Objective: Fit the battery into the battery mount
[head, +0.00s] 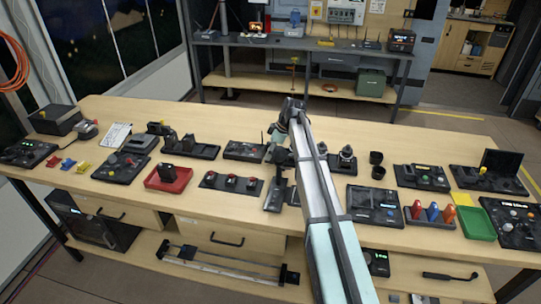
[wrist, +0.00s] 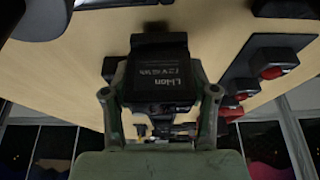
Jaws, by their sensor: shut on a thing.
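My gripper (wrist: 160,100) is shut on a black battery (wrist: 158,70) marked "Li-ion", with one finger on each side of it in the wrist view. A black block (wrist: 150,39) shows just beyond the battery's top edge; I cannot tell whether they touch. In the head view my gripper (head: 274,148) is over the middle of the bench, and the battery cannot be made out there. A dark upright device on a plate (head: 274,196) stands in front of it, partly hidden by my arm. It may be the battery mount, but I cannot tell for sure.
A panel with red buttons (head: 231,183) lies left of the dark device and shows at the right in the wrist view (wrist: 265,62). A red tray (head: 168,179) holds a black block. A control box (head: 375,205) lies right of my arm. Several devices crowd the wooden bench (head: 320,248).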

